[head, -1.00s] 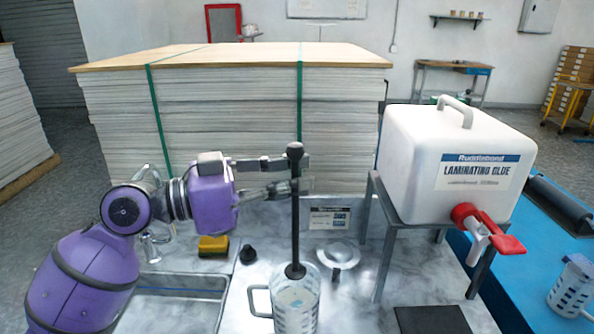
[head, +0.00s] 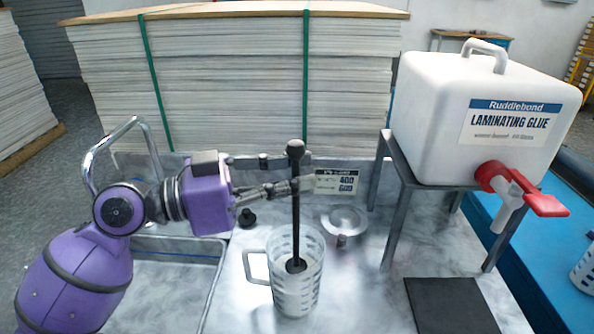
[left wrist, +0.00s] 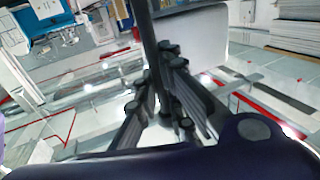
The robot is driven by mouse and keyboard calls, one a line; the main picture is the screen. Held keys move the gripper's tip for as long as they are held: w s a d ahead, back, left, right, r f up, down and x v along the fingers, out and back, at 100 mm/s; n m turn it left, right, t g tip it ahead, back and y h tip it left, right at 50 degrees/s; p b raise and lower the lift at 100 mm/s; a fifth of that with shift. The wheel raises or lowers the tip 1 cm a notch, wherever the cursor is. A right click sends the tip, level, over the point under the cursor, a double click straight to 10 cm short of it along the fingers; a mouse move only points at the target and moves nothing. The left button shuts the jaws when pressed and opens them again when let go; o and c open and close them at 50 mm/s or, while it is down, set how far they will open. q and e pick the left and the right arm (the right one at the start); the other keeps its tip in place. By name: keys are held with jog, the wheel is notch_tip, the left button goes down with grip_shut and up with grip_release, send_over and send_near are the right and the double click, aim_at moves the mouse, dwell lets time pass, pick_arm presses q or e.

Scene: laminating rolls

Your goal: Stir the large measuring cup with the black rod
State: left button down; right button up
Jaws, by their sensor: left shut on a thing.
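The large measuring cup (head: 312,286), clear with printed marks and a handle on its left, stands on the marbled counter. My left gripper (head: 302,184) is shut on the black rod (head: 295,215) below its round top knob, and holds it upright over the cup. The rod's disc-shaped lower end shows within the cup's outline, below the rim, and appears to be inside. How near it is to the cup's bottom is unclear. In the left wrist view the dark rod (left wrist: 149,50) rises by my gripper fingers (left wrist: 160,105). My right gripper is not in view.
A white glue container (head: 440,125) with a red tap stands on a metal stand (head: 398,200) at right. A round metal lid (head: 345,219) and a small black knob (head: 247,217) lie behind the cup. A sink (head: 175,285) is at left, a black mat (head: 450,305) at front right.

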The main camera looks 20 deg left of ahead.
pick_arm(q)
notch_tip(320, 180, down, 8)
jog(key=b, duration=0.6)
jog(key=shift+f, duration=0.25)
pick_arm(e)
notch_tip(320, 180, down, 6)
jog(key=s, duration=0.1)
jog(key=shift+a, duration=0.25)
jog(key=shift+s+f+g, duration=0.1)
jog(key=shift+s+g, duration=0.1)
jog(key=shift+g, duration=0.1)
